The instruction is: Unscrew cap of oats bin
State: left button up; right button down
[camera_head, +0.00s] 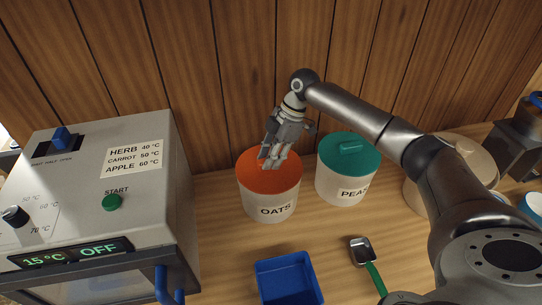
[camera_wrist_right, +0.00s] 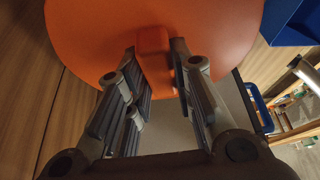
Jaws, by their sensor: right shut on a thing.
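The oats bin (camera_head: 268,205) is a white tub labelled OATS, standing upright on the wooden counter in the head view. Its orange cap (camera_head: 262,179) is on top of it. My right gripper (camera_head: 271,163) reaches down from above onto the cap and hides part of it. In the right wrist view the orange cap (camera_wrist_right: 90,40) fills the upper part. Its raised orange handle (camera_wrist_right: 152,58) lies between the fingers of my right gripper (camera_wrist_right: 158,80), which is shut on it. My left gripper is not in either view.
A white bin with a green cap (camera_head: 352,158) stands close to the right of the oats bin. A grey machine (camera_head: 90,180) with a display stands at the left. A blue tray (camera_head: 289,279) and a green-handled scoop (camera_head: 368,262) lie in front. A wooden wall (camera_head: 240,60) is behind.

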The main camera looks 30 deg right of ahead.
jog(key=shift+n+g, duration=0.6)
jog(key=shift+n, duration=0.8)
jog(key=shift+w, duration=0.1)
jog(key=n+g+b, duration=0.1)
jog(key=n, duration=0.2)
jog(key=shift+a, duration=0.1)
jog(key=shift+n+g+h+b, duration=0.3)
jog(key=shift+n+h, duration=0.1)
jog(key=shift+n, duration=0.4)
jog(key=shift+w+f+n+g+b, duration=0.15)
jog(key=shift+n+g+b, duration=0.15)
jog(key=shift+n+b, duration=0.5)
jog(key=shift+n+g+h, duration=0.3)
jog(key=shift+n+h, duration=0.3)
jog(key=shift+n, duration=0.8)
